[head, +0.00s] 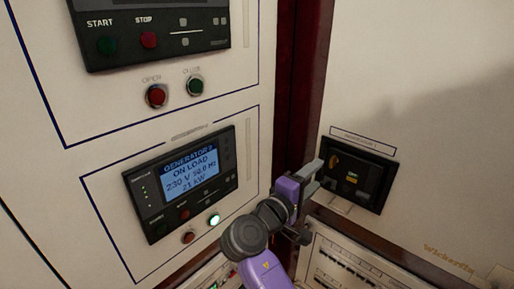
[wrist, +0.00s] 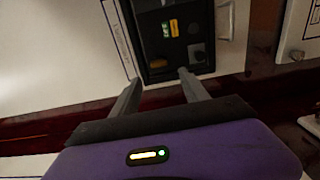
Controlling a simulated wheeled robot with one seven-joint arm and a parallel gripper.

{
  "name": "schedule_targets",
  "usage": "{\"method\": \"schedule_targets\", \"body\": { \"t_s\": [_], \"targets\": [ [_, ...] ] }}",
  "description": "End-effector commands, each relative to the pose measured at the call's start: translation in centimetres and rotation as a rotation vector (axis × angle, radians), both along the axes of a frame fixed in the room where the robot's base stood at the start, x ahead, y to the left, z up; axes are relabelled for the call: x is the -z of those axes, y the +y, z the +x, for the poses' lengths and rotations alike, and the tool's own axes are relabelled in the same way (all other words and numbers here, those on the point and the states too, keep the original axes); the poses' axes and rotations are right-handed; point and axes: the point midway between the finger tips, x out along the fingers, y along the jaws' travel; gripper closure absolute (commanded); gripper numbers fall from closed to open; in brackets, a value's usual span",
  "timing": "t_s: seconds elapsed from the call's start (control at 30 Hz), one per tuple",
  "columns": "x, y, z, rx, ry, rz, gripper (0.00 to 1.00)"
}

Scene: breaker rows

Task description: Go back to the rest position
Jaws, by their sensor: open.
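My gripper (head: 310,180) is purple with grey fingers. In the head view it is at the lower centre right, in front of the cabinet corner and just left of a black breaker unit (head: 355,174) set in the right panel. In the wrist view my gripper (wrist: 157,86) is open, its two fingers apart with nothing between them. The breaker unit (wrist: 174,47) shows beyond the fingertips, with small yellow and green marks. I cannot tell from these views whether the fingertips touch the panel.
A generator controller (head: 190,178) with a lit screen reading ON LOAD is on the left panel. Another controller (head: 150,30) is above it, with a red button (head: 156,96) and a green button (head: 195,86) below. A dark red post (head: 300,80) separates the panels.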

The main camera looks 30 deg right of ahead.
Motion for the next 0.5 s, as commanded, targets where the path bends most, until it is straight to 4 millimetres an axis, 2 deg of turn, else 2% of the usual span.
{"method": "schedule_targets", "body": {
  "t_s": [0.17, 0.23, 0.43, 0.5],
  "targets": [
    [0.0, 0.0, 0.1, -0.002, -0.008, 0.002, 0.47],
    [-0.3, 0.2, 0.7, -0.028, -0.03, -0.001, 0.47],
    [-1.5, 2.6, 4.7, -0.248, -0.167, 0.06, 0.47],
    [-0.9, 4.0, 5.6, -0.349, -0.214, 0.103, 0.47]
  ]
}}
